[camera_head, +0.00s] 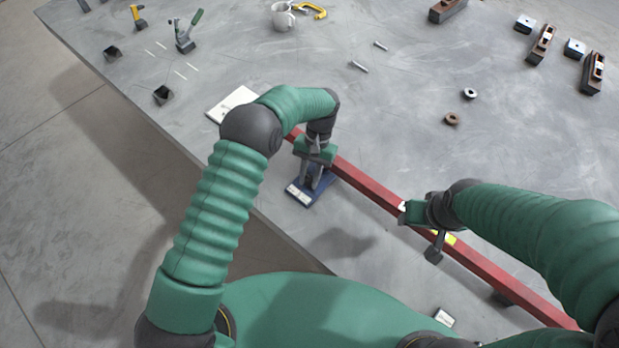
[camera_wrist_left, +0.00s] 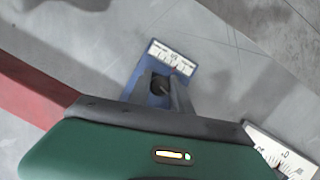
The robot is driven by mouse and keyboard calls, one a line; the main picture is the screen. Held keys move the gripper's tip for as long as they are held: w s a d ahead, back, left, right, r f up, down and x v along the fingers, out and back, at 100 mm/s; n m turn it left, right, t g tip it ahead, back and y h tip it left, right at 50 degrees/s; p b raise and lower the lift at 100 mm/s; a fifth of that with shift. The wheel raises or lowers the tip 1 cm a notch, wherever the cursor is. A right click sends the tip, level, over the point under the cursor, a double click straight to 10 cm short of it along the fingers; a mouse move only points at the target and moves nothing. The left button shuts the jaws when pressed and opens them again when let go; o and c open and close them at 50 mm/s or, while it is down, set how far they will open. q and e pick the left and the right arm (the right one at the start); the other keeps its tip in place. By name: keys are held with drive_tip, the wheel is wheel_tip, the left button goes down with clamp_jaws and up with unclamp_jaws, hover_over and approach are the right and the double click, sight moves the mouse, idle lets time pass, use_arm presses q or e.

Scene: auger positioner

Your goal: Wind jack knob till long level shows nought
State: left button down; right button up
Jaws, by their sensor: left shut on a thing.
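A long red level (camera_head: 370,185) runs diagonally across the table, with a yellow patch (camera_head: 445,238) near my right gripper. A blue jack base (camera_head: 327,184) with a white scale stands by the level, under my left gripper (camera_head: 312,180). The left wrist view shows the base (camera_wrist_left: 190,75), its scale plate (camera_wrist_left: 172,57) and a dark round knob (camera_wrist_left: 160,85) between my left fingers. My left gripper is shut on the knob. My right gripper (camera_head: 420,225) is beside the level near the yellow patch; its jaws are unclear. The level's reading is too small to tell.
A white plate (camera_head: 228,101) lies beyond my left arm; a scale card (camera_wrist_left: 282,152) shows in the left wrist view. A mug (camera_head: 282,17), clamp, bolts, rings (camera_head: 452,118) and wooden planes (camera_head: 541,45) lie farther back. The table's edge runs along the left.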

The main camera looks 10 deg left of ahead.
use_arm(q)
drive_tip(key=m, duration=0.2)
drive_tip(key=m+t+y, duration=0.1)
drive_tip(key=m, duration=0.1)
drive_tip(key=shift+w+r+m+y, duration=0.2)
drive_tip(key=shift+m+y, duration=0.1)
drive_tip(key=m+t+y+p, duration=0.1)
drive_tip(key=m, duration=0.3)
drive_tip(key=shift+m, duration=0.4)
drive_tip(key=c, duration=1.2)
unclamp_jaws()
drive_tip(key=shift+f, duration=0.2)
drive_tip(key=shift+o, duration=0.2)
drive_tip(key=shift+s, duration=0.1)
drive_tip(key=b+v, duration=0.1)
drive_tip(key=v, duration=1.6)
drive_tip(key=shift+d, duration=0.25)
drive_tip(key=shift+s+a+f, duration=0.1)
drive_tip(key=shift+s, duration=0.05)
